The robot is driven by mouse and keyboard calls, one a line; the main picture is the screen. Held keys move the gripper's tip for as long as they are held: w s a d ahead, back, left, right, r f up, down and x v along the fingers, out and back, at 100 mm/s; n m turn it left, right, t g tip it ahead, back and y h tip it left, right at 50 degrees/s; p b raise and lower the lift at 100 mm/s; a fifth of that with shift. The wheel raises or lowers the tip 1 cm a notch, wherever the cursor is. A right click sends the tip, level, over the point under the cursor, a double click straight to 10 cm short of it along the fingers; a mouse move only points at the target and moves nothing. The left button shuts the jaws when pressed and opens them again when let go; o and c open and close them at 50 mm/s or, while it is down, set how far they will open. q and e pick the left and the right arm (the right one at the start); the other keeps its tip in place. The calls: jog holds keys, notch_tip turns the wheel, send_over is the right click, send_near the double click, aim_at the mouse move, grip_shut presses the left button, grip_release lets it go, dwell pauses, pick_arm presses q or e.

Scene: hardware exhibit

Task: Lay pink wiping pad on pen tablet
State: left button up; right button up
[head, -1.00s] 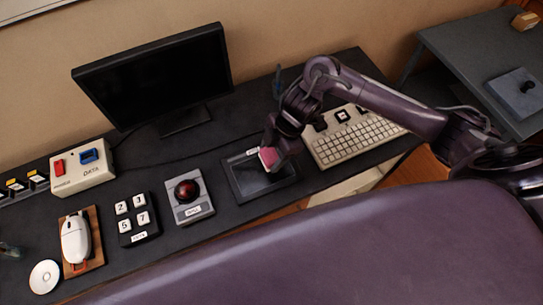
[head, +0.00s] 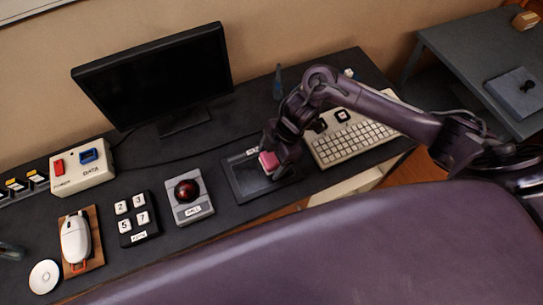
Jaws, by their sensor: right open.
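The pen tablet (head: 245,187) is a dark flat slab on the desk, between the trackball unit and the keyboard. The pink wiping pad (head: 268,161) is at the right part of the tablet, at the fingers of my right gripper (head: 273,170). The pad looks to be on or just over the tablet surface; I cannot tell if it touches. My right gripper is open around or beside the pad, and its fingers are partly hidden by the wrist. At the left edge a small dark part, perhaps my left gripper (head: 10,251), shows; its jaws cannot be made out.
A trackball unit (head: 190,212) and number keypad (head: 138,238) stand left of the tablet. The keyboard (head: 345,148) is to the right, under my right arm. A monitor (head: 160,75) stands behind. A mouse (head: 76,240) and a disc (head: 44,277) lie at the left.

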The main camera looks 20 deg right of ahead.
jog(key=shift+r, duration=0.25)
jog(key=shift+w+d+r, duration=0.1)
jog(key=shift+d+r, duration=0.05)
jog(key=shift+r, duration=0.15)
jog(key=v, duration=1.1)
